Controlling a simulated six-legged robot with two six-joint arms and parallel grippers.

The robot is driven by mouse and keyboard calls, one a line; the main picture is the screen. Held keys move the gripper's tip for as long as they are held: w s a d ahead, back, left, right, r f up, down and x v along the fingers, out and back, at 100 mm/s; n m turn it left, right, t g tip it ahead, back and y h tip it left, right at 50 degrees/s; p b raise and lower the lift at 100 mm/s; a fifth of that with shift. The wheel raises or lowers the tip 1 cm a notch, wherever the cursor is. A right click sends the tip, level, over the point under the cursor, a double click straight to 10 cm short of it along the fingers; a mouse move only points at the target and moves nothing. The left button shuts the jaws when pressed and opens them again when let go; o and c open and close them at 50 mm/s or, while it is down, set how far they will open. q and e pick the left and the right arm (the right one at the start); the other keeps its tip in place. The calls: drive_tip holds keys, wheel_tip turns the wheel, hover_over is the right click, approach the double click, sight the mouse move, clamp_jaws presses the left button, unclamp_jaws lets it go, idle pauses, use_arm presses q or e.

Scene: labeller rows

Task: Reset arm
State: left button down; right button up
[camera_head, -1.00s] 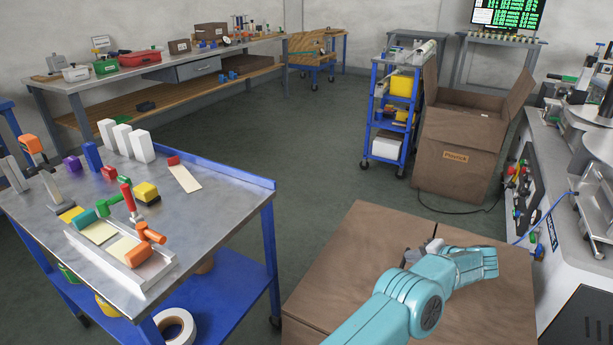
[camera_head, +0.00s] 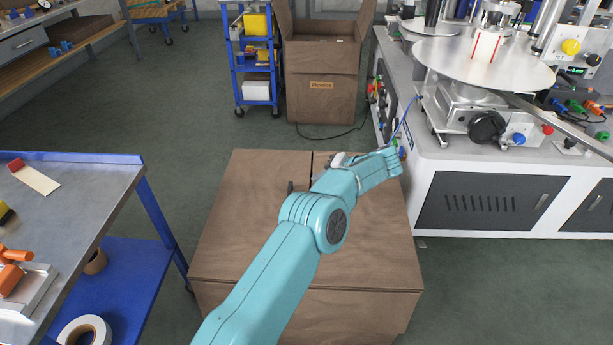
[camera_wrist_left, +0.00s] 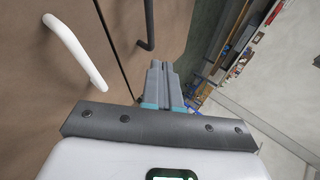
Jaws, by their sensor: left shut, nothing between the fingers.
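My left arm, in teal covers, reaches in from the bottom of the head view over a brown wooden cabinet (camera_head: 250,225). My left gripper is hidden behind the teal wrist in the head view. In the left wrist view my left gripper (camera_wrist_left: 160,66) shows with its two grey fingers together and nothing between them. It is beside the brown cabinet doors, with a white bar handle (camera_wrist_left: 75,50) to its left and a dark handle (camera_wrist_left: 149,24) just above. I cannot tell whether it touches them. My right gripper is not in view.
A blue-framed metal bench (camera_head: 95,190) stands at the left with a white tape roll (camera_head: 84,331) on its lower shelf. A labelling machine with a round disc (camera_head: 480,62) stands at the right. A large open cardboard box (camera_head: 322,95) and a blue trolley (camera_head: 258,70) are behind. Green floor lies between.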

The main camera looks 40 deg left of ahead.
use_arm(q)
drive_tip(key=shift+w+d+r, duration=0.15)
drive_tip(key=shift+d+r, duration=0.1)
drive_tip(key=shift+d, duration=0.25)
drive_tip(key=shift+w+d+r, duration=0.15)
drive_tip(key=shift+d+r, duration=0.05)
drive_tip(key=shift+d, duration=0.3)
